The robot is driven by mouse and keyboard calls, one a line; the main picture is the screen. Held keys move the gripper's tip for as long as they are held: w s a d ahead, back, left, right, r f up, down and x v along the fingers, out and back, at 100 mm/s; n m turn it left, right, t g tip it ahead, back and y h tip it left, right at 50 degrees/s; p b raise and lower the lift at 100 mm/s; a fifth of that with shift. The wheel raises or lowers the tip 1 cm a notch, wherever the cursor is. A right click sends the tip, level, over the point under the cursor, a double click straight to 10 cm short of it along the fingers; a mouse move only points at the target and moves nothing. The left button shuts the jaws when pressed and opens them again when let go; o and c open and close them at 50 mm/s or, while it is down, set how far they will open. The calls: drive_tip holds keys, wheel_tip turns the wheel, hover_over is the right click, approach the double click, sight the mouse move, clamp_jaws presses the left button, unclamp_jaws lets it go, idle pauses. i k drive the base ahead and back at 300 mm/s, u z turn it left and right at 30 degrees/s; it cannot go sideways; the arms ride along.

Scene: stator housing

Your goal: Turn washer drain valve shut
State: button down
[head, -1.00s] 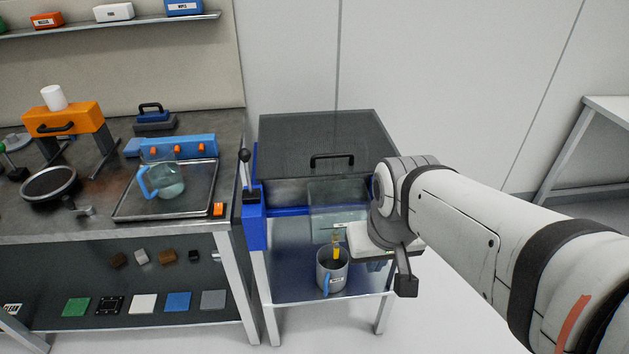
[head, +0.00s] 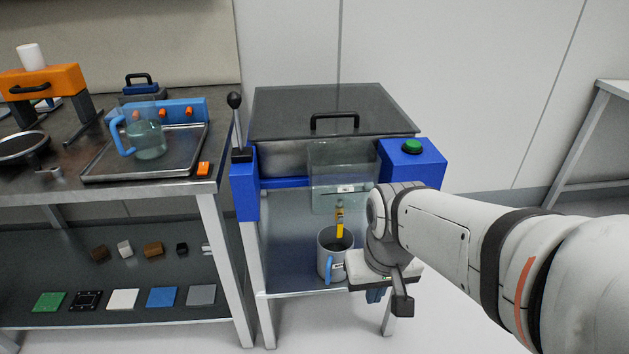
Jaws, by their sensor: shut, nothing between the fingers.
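The washer (head: 333,115) is a blue and grey unit with a dark lid. Its drain valve shows as a yellow handle (head: 340,221) hanging roughly vertical below the washer's front. My gripper (head: 353,283) is shut and empty, low and to the right of the yellow handle, apart from it in the picture. Its fingertips are mostly hidden by its own body and the wrist. A grey mug (head: 327,255) with a blue handle stands on the lower shelf below the valve, close beside my gripper in the picture; I cannot tell if they touch.
A black-knobbed lever (head: 235,125) stands at the washer's left and a green button (head: 412,146) at its right. A clear panel (head: 325,165) hangs in front. The left bench holds a glass jug (head: 148,140) on a tray. Floor at right is clear.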

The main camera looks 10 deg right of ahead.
sight(339, 232)
drive_tip(key=z, duration=1.1)
drive_tip(key=k, duration=1.7)
drive_tip(key=u, duration=0.9)
drive_tip(key=i, duration=1)
drive_tip(key=u, duration=0.1)
